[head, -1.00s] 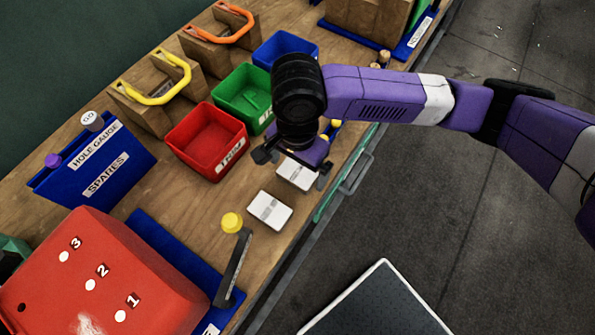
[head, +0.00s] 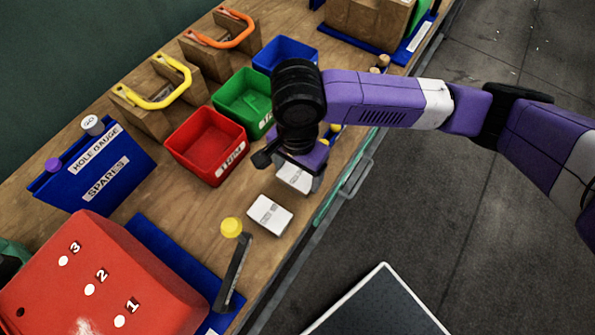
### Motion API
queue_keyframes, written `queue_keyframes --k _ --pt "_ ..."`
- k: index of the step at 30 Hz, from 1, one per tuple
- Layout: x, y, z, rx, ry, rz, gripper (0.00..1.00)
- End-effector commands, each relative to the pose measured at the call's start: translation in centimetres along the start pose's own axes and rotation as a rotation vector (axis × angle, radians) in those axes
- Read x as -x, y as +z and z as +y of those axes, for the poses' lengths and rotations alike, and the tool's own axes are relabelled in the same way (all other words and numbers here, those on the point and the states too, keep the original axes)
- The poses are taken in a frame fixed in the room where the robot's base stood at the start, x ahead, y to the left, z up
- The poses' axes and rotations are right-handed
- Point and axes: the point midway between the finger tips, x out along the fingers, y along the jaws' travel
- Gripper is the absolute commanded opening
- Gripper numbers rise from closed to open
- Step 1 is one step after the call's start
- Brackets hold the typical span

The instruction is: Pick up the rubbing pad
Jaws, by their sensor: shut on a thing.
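Two small white blocks with grey label bands lie near the bench's front edge. The farther one, apparently the rubbing pad (head: 294,179), is at my gripper (head: 294,172). My gripper points down over it, shut on it, with a dark finger at its right side. The wrist and the purple gripper body hide its far part and most of the contact. I cannot tell whether it is clear of the bench. The nearer white block (head: 270,215) lies flat and free on the wood.
Red (head: 207,146), green (head: 245,101) and blue (head: 286,54) bins stand close behind my gripper. A yellow knob (head: 230,227) and a dark lever (head: 235,272) stand toward the near side, beside a red numbered box (head: 95,280). Bare wood lies between.

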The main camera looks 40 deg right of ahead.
Motion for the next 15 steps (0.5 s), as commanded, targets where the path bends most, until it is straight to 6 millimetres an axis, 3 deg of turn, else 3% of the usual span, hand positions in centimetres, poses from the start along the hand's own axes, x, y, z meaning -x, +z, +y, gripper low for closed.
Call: queue_keyframes --k 7,15 --pt "3.6 0.1 -0.1 0.001 -0.005 -0.001 0.37" --pt "11.6 0.0 -0.1 0.005 -0.005 0.003 0.37"
